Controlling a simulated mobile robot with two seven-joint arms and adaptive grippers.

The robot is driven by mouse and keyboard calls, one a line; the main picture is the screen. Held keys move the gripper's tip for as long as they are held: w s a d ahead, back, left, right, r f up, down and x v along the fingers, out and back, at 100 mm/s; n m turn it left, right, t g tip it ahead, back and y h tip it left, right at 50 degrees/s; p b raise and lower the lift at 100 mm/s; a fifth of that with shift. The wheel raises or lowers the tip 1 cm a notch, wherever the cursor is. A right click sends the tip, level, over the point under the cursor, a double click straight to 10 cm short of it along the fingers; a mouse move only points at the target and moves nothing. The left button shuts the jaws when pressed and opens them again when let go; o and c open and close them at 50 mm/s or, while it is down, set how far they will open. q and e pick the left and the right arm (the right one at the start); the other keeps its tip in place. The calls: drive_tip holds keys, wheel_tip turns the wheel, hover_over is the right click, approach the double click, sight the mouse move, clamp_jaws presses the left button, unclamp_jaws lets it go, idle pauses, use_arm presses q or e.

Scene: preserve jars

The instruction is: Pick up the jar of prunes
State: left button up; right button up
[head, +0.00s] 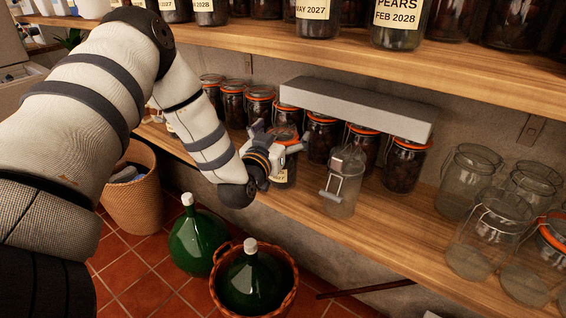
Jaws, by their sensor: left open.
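My left gripper (284,142) is open at the lower shelf, its fingers at the upper part of a dark-filled jar (282,178) with an orange seal. The gripper hides much of this jar; only part of a pale label shows below, and I cannot read its contents. I cannot tell whether the fingers touch the jar. Several similar dark jars with orange seals (321,138) stand in a row behind and to both sides. No label reading prunes is legible. My right gripper is not in view.
A long grey box (358,107) lies across the back jars. An empty clip-top jar (343,185) stands just right of the gripper. Empty jars (483,232) crowd the shelf's right end. The upper shelf (330,45) overhangs. Green demijohns (197,240) and a basket (134,190) stand below.

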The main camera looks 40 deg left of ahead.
use_arm(q)
drive_tip(key=shift+r, duration=0.1)
drive_tip(key=c, duration=2)
drive_tip(key=shift+r, duration=0.15)
drive_tip(key=shift+c, duration=0.2)
